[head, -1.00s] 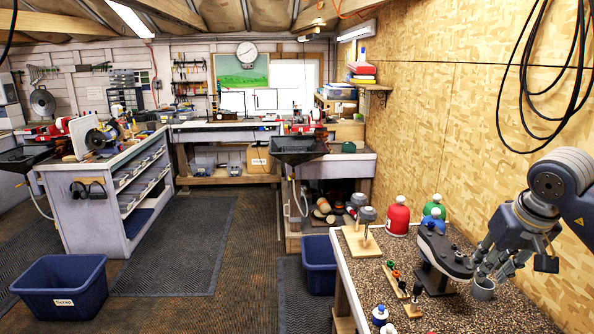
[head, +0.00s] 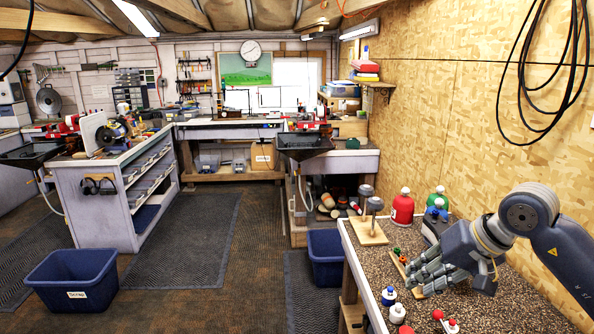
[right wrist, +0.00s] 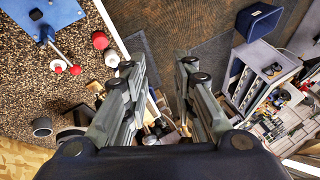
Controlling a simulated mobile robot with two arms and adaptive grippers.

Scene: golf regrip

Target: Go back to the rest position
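My right gripper (head: 418,278) reaches in from the right in the head view, over the speckled bench top (head: 520,308). It hides part of the bench and some of the things on it. In the right wrist view its two fingers (right wrist: 161,75) stand apart, with nothing visible held between them. A grey cup (head: 484,283) is on the bench just right of the fingers in the head view and shows at the left in the right wrist view (right wrist: 42,127). My left gripper is in no view.
A wooden stand with two grey-topped posts (head: 370,232), a red bottle (head: 402,208) and a green bottle (head: 438,195) are at the bench's far end. A blue bin (head: 75,282) stands on open floor.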

